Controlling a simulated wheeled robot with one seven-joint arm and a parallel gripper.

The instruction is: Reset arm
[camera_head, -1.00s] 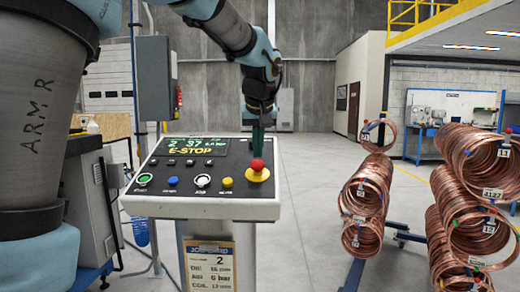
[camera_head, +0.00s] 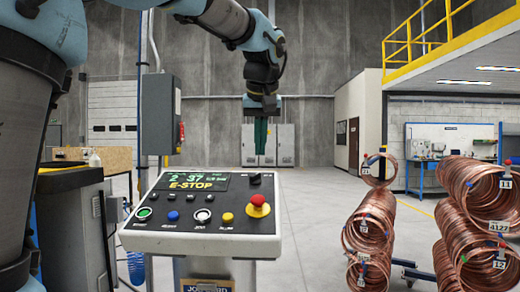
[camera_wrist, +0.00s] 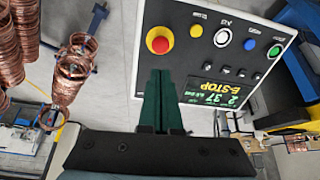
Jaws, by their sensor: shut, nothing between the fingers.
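My gripper (camera_head: 261,143) is shut and empty, its green fingers together and pointing down. In the head view it hangs in the air above the back edge of the control panel (camera_head: 200,244), near the red button. The wrist view also shows the shut green fingers (camera_wrist: 160,100) with the panel beyond them. The red emergency-stop button (camera_head: 258,200) sits on a yellow base at the panel's right end, apart from the fingers. It also shows in the wrist view (camera_wrist: 160,44). The panel display (camera_head: 192,181) reads "E-STOP".
Copper coils hang on a near rack (camera_head: 371,230) and another rack (camera_head: 478,215) at the right. A grey electrical box (camera_head: 160,114) stands behind the panel at left. The floor (camera_head: 315,225) between panel and coils is clear.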

